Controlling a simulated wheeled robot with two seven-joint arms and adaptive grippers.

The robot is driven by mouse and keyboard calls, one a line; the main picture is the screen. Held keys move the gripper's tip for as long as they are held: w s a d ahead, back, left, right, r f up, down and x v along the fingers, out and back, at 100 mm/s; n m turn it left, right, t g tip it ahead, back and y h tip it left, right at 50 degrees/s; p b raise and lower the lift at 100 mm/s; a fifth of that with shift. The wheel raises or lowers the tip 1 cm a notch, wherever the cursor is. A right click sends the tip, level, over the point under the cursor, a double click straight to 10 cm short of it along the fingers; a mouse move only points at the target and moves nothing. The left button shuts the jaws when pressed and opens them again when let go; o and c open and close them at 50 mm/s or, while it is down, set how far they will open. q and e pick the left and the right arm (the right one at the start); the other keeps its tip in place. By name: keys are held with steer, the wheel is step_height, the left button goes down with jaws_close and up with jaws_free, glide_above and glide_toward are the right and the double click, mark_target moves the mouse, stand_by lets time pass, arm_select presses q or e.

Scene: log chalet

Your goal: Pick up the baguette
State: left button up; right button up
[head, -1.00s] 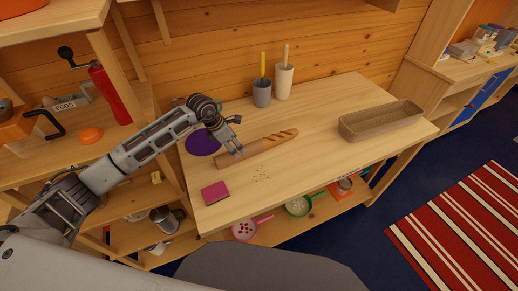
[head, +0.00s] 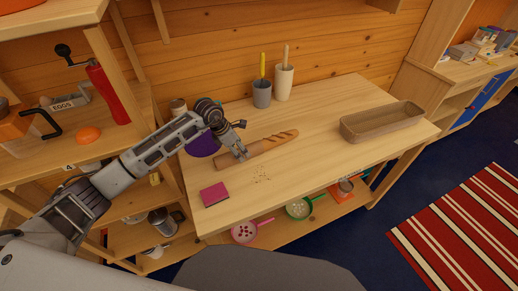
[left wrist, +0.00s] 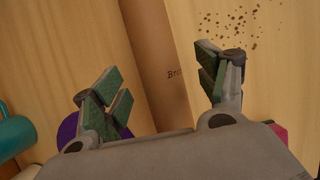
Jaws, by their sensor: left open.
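The baguette (head: 272,142) lies on the wooden table, its scored crust at the right and a plain brown wrapped part at the left. In the left wrist view the wrapped part (left wrist: 155,50) shows partial lettering. My left gripper (head: 242,153) is over the wrapped part in the head view. In the left wrist view its jaws (left wrist: 158,80) are open, one finger on each side of the wrapped part, with visible gaps. Whether the fingertips reach down beside it is unclear. My right gripper is not in view.
A purple disc (head: 202,145) lies behind the baguette's left end. A pink sponge-like block (head: 214,194) and crumbs (head: 261,175) are in front. Cups with utensils (head: 262,94) stand at the back. A long basket (head: 383,121) is at the right.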

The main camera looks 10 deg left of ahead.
arm_select(q)
steer(key=shift+b+x, duration=0.8)
steer(key=shift+x, duration=0.95)
steer(key=shift+w, duration=0.2)
steer(key=shift+r, duration=0.1)
steer(key=shift+c, duration=0.5)
steer(key=c, duration=1.2)
